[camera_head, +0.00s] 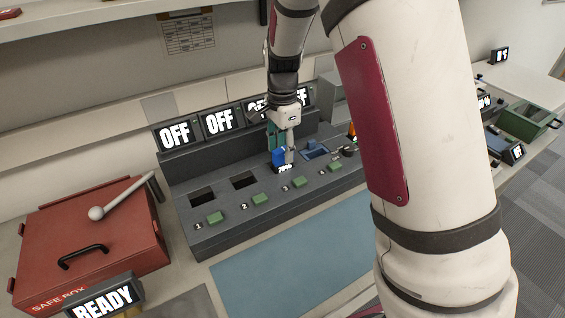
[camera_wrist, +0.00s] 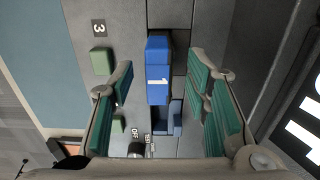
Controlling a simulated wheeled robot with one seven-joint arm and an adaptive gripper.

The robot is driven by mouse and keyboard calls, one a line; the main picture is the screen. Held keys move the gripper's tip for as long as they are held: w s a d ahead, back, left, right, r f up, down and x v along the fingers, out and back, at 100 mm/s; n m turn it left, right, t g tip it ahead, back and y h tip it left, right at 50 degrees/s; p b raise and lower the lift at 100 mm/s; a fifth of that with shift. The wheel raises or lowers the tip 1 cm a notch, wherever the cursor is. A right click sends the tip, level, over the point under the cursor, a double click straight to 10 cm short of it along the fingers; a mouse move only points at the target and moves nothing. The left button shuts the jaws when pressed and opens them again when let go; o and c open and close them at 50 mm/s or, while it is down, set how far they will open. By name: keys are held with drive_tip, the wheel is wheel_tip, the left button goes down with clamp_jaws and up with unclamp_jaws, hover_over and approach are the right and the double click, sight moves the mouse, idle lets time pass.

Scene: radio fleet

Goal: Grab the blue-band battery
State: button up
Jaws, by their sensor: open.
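The blue battery (camera_head: 279,157) stands in the third slot of the dark charger, under my gripper (camera_head: 283,143). In the wrist view the battery (camera_wrist: 158,50) is blue with a white label marked 1. My gripper (camera_wrist: 160,82) is open, with one teal-padded finger on each side of the battery. A gap shows between the battery and each finger in the wrist view. The battery's lower part is hidden in the slot.
The charger (camera_head: 225,226) has two empty slots at left, a blue part (camera_head: 313,148) at the fourth slot, and green buttons in front. OFF displays (camera_head: 174,134) stand behind. A red safe box (camera_head: 95,235) is at left. A blue mat (camera_head: 295,258) lies clear in front.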

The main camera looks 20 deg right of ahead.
sight(283, 163)
drive_tip(key=shift+f, duration=1.55)
drive_tip(key=shift+c, duration=0.3)
clamp_jaws()
drive_tip(key=shift+r, duration=0.1)
